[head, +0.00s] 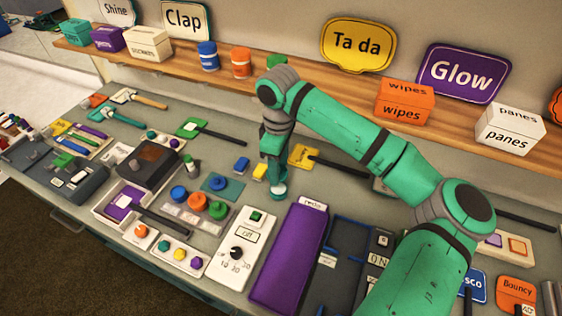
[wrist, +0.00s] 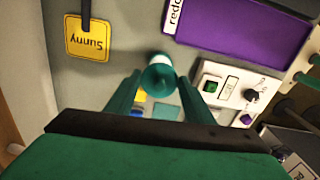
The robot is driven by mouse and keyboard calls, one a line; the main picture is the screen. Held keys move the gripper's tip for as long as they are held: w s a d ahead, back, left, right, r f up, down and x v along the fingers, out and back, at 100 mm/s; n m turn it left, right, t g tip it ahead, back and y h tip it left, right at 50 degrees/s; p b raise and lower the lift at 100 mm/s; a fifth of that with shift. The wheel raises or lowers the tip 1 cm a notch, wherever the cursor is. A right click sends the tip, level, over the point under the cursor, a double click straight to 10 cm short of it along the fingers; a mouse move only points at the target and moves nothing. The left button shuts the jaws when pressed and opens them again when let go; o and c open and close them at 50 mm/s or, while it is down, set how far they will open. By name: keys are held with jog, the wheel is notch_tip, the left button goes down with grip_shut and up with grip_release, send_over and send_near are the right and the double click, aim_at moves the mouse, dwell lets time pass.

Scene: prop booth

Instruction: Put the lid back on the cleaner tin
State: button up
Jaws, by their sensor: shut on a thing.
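My gripper (head: 276,174) points down over the middle of the counter. In the wrist view its two green fingers (wrist: 160,78) close on a small round teal-and-white thing (wrist: 157,70). It also shows in the head view, low by the counter (head: 278,190). I cannot tell whether it is the lid or the tin, or whether it touches the counter. Tins stand on the shelf: a blue one (head: 208,56) and an orange one (head: 241,63). No tin is readably marked as cleaner.
A yellow "Sunny" tag (wrist: 87,38) lies near the gripper. A purple panel (head: 290,255) and a white switch box (head: 236,250) lie in front. A teal pad (head: 222,184) and blue, orange and green round knobs (head: 196,202) are to the left.

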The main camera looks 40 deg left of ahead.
jog(key=shift+f, duration=2.95)
jog(key=shift+d, duration=0.2)
jog(key=shift+f, duration=0.2)
dwell(0.4)
jog(key=o, duration=1.6)
jog(key=shift+c, duration=0.2)
jog(key=shift+r, duration=0.1)
jog(key=shift+r, duration=3.45)
